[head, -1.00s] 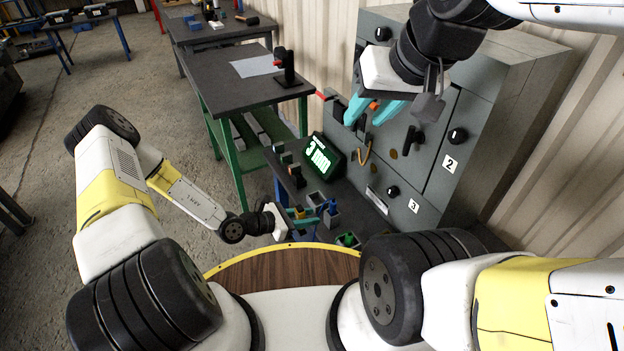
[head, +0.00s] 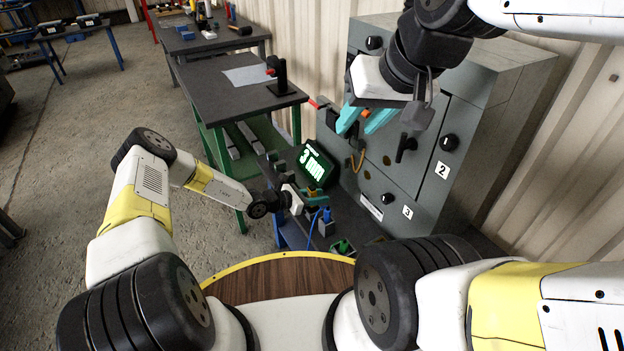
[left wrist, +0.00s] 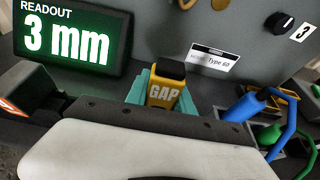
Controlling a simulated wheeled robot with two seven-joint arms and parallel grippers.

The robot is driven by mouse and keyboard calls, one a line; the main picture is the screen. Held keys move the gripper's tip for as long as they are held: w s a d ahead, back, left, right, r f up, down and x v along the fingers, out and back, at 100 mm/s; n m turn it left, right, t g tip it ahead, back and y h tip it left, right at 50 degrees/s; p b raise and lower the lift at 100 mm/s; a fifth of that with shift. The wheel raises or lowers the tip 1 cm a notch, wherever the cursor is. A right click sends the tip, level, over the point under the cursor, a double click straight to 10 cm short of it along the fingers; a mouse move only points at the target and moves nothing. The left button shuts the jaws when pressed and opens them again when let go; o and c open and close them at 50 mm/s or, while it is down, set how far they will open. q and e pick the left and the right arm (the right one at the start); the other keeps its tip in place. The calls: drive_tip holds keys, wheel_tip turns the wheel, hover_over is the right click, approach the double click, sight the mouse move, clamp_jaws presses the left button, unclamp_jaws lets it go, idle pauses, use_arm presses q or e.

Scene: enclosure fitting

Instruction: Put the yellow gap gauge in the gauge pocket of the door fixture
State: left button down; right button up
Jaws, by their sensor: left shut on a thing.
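The yellow gap gauge (left wrist: 163,94), marked GAP and with a dark top, stands between the teal fingers of my left gripper (left wrist: 164,88) in the left wrist view. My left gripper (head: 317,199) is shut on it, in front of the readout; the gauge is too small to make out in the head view. My right gripper (head: 366,120) is open and looks empty, in front of the grey cabinet (head: 432,190). The cabinet front has knobs, a dark handle and number labels 2 and 3. I cannot make out the gauge pocket.
A readout (head: 317,163) showing 3 mm stands on the dark bench by the cabinet; it also shows in the left wrist view (left wrist: 70,38). Blue (left wrist: 246,106) and green (left wrist: 269,134) handled items sit in holders at right. A dark table (head: 230,88) stands behind.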

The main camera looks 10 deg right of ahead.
use_arm(q)
drive_tip(key=shift+f, duration=0.95)
drive_tip(key=c, duration=1.1)
unclamp_jaws()
drive_tip(key=shift+f, duration=0.15)
